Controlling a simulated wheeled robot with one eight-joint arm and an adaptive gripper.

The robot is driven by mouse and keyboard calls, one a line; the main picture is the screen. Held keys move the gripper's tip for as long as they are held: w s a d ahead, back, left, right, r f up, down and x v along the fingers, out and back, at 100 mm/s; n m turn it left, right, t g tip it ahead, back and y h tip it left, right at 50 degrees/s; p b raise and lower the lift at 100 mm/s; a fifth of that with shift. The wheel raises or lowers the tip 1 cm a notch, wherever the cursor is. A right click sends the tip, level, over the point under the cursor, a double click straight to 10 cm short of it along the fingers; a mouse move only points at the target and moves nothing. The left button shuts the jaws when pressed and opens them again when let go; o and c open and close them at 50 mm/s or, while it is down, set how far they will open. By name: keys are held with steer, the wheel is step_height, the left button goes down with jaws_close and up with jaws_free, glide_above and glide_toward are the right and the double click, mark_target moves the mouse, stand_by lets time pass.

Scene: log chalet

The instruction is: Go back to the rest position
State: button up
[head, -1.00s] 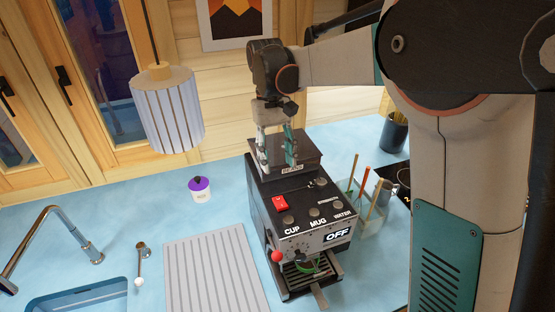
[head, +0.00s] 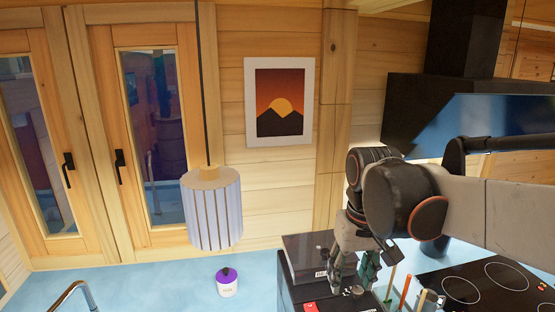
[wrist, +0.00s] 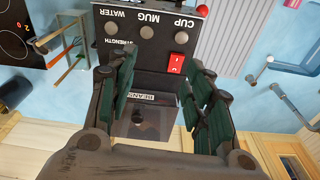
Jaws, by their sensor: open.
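My gripper (head: 352,278) is in the lower right of the head view, pointing down over the black coffee machine (head: 302,255). Its fingers are open and empty. In the wrist view my gripper (wrist: 160,100) spans the machine's top, with the BEANS lid (wrist: 140,120) between its green-padded fingers. The machine's control panel (wrist: 150,55), with a red switch, CUP, MUG and WATER knobs, lies beyond the fingertips. I cannot tell whether the fingers touch the machine. Its front is cut off in the head view.
A striped pendant lamp (head: 212,215) hangs left of the arm. A white jar with purple lid (head: 227,282) stands on the blue counter (head: 150,285). A utensil holder (wrist: 65,50) and black cooktop (head: 490,283) are beside the machine. A dark range hood (head: 450,115) is at upper right.

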steer(key=s+d+f+m+t, duration=0.1)
steer(key=s+d+f+t, duration=0.15)
steer(key=s, duration=0.35)
steer(key=s+d+f+t, duration=0.1)
steer(key=s+d+t, duration=0.2)
steer(key=s+t, duration=0.15)
step_height(320, 180, down, 27)
steer(key=g+b, duration=0.1)
steer(key=b, duration=2.6)
steer(key=shift+s+a, duration=0.2)
steer(key=shift+s, duration=0.1)
steer(key=shift+f, duration=0.1)
